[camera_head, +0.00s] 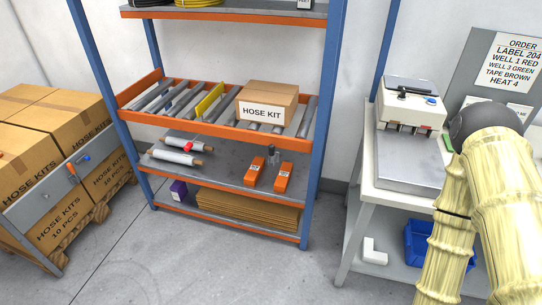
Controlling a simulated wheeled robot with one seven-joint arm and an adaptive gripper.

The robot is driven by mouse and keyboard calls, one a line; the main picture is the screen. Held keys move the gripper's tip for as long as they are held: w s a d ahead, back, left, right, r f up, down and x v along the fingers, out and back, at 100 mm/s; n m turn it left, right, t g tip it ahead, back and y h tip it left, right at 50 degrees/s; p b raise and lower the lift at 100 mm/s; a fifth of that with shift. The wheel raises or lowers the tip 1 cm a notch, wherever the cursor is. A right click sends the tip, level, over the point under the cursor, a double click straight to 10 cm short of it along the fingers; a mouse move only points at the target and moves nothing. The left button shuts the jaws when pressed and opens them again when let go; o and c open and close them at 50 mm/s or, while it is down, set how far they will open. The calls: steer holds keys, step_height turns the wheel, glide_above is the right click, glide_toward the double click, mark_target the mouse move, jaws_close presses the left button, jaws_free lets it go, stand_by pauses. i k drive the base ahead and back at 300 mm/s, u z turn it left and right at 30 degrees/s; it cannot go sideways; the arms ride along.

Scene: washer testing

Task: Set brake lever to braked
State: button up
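I cannot tell for certain which part is the brake lever. A grey panel (60,185) on the front of the pallet of boxes at left carries a small blue handle (85,158) and a red-brown knob (72,174). A small red piece (188,147) also shows by the wrapped rolls (177,158) on the shelf rack. Any braked or released marking is too small to read. My pale, ribbed arm is at the right edge, in front of the workbench and far from these parts. My gripper is not in view.
The blue-and-orange rack (222,130) holds a HOSE KIT box (266,104) on rollers, with orange boxes (283,177) below. The white bench (400,175) at right holds a small device (412,106). A blue bin (420,243) sits under it. The middle floor (215,265) is clear.

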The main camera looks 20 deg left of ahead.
mark_target(271, 147)
steer(key=u, duration=0.3)
steer(key=k, duration=0.7)
steer(key=u, duration=0.55)
steer(key=k, duration=0.65)
steer(key=u, duration=0.85)
steer(key=i, duration=1.25)
steer(key=z, duration=0.65)
steer(key=i, duration=0.55)
steer(key=z, duration=0.5)
